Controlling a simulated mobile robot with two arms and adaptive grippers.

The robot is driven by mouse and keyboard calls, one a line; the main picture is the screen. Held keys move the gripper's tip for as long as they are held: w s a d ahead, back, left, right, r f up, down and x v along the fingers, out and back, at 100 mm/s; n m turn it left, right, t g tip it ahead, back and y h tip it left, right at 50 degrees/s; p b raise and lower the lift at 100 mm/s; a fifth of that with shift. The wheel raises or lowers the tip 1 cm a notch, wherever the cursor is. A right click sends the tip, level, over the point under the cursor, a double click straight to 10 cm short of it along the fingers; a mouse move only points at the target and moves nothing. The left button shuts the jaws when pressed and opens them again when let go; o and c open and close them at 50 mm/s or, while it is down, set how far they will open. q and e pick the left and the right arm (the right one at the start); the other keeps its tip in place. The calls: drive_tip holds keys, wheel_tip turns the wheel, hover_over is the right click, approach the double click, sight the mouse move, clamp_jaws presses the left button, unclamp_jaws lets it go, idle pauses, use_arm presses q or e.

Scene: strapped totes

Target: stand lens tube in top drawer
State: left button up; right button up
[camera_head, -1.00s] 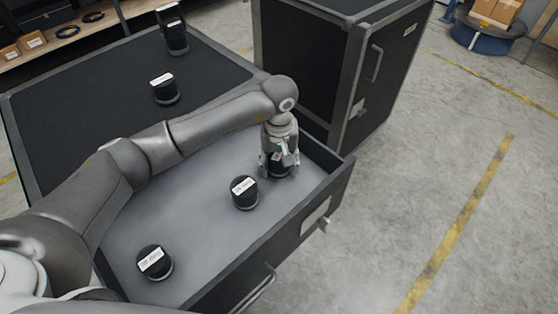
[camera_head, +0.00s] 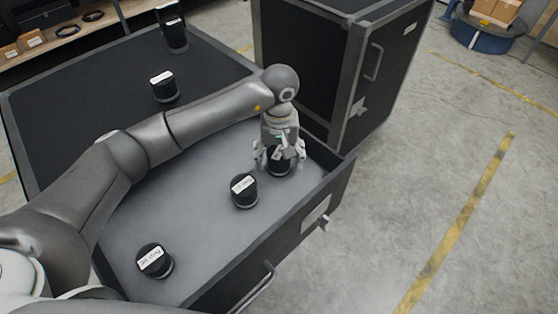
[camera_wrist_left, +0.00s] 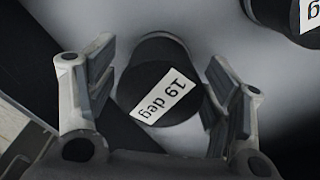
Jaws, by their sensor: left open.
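My left gripper (camera_head: 279,158) is open over a black lens tube (camera_head: 278,168) near the right end of the open top drawer (camera_head: 200,215). The tube stands upright on the drawer's grey floor. In the left wrist view the fingers of the gripper (camera_wrist_left: 162,62) are spread on both sides of the tube (camera_wrist_left: 152,72), with gaps to it. Its white label reads "19 deg". Two more labelled tubes stand in the drawer, one in the middle (camera_head: 244,191) and one at the near left (camera_head: 155,261). My right gripper is not in view.
Another tube (camera_head: 164,86) and a taller dark one (camera_head: 176,38) stand on the black cabinet top (camera_head: 90,95). A black strapped case (camera_head: 310,60) stands close behind the drawer's right end. Open floor lies to the right.

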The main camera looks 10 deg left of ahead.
sight(279, 152)
use_arm(q)
wheel_tip(279, 152, up, 10)
drive_tip(key=shift+r+b, duration=0.15)
drive_tip(key=shift+b, duration=0.55)
